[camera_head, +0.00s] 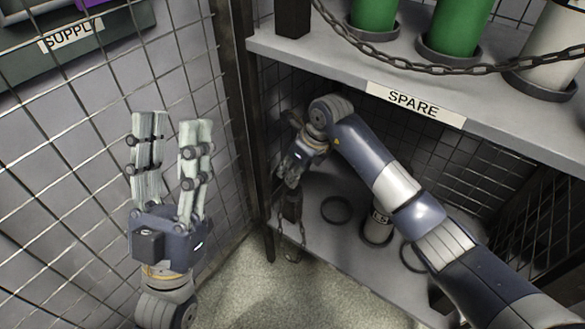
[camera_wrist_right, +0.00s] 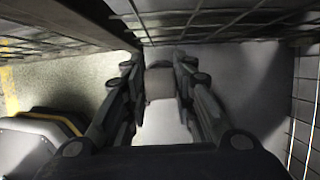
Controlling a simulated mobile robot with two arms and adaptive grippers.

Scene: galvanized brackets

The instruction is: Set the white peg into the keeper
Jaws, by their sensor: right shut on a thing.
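My right gripper (camera_head: 291,178) reaches into the lower bay, fingers pointing down just above a dark upright block (camera_head: 292,206) at the shelf's front left, which seems to be the keeper. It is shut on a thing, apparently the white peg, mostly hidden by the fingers. In the right wrist view, a grey-brown block (camera_wrist_right: 158,82) shows between the fingertips, with a pale patch nearer the palm; I cannot tell whether that is peg or shelf. Whether peg and keeper touch is unclear. My left gripper (camera_head: 172,122) is open and empty, pointing up before the left mesh.
A chain (camera_head: 301,232) hangs below the dark block. Dark rings (camera_head: 337,210) and a labelled canister (camera_head: 377,226) stand on the lower shelf. The upper shelf, labelled SPARE (camera_head: 415,103), holds green cylinders (camera_head: 456,28) behind a chain. A dark post and mesh wall flank the bay's left.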

